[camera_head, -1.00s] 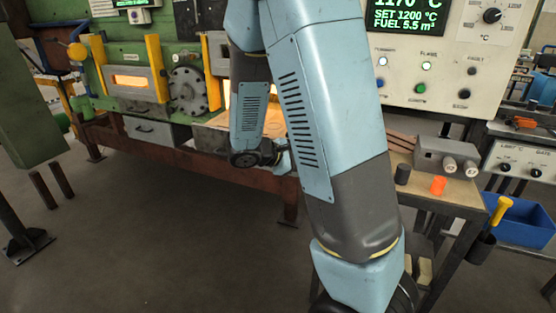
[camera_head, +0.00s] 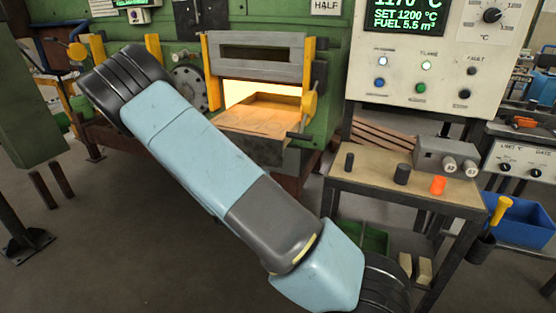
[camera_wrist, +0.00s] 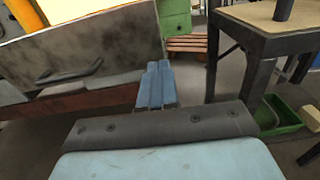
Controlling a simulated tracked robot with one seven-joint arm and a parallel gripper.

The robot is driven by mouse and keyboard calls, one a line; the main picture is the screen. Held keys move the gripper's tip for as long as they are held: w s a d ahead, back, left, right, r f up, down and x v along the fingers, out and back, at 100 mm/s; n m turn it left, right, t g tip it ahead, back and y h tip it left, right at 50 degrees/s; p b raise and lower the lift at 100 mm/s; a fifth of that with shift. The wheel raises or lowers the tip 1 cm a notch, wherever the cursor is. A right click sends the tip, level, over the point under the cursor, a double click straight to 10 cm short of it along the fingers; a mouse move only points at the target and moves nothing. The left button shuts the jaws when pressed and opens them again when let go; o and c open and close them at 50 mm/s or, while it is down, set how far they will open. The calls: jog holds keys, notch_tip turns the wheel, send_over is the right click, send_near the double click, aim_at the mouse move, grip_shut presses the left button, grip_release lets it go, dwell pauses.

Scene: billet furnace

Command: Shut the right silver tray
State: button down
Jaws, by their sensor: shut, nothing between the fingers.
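The right silver tray (camera_wrist: 110,50) fills the upper left of the wrist view, as a scuffed grey front panel with a dark bar handle (camera_wrist: 72,74). In the head view only a grey part of it (camera_head: 292,158) shows below the right furnace opening; my arm covers the rest. How far it stands out cannot be told. My gripper (camera_wrist: 157,68) is shut and empty, its blue fingers together beside the tray's right edge. Whether they touch it is unclear. The gripper is hidden behind my arm in the head view.
The right furnace opening (camera_head: 262,100) glows under a raised grey door (camera_head: 258,55). A work table (camera_head: 435,190) with cylinders stands to the right, a green bin (camera_wrist: 277,115) under it. The control panel (camera_head: 425,60) is behind.

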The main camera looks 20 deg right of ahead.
aim_at(281, 154)
jog(key=x, duration=1.4)
jog(key=shift+w+a+f, duration=0.15)
jog(key=shift+w+a, duration=0.1)
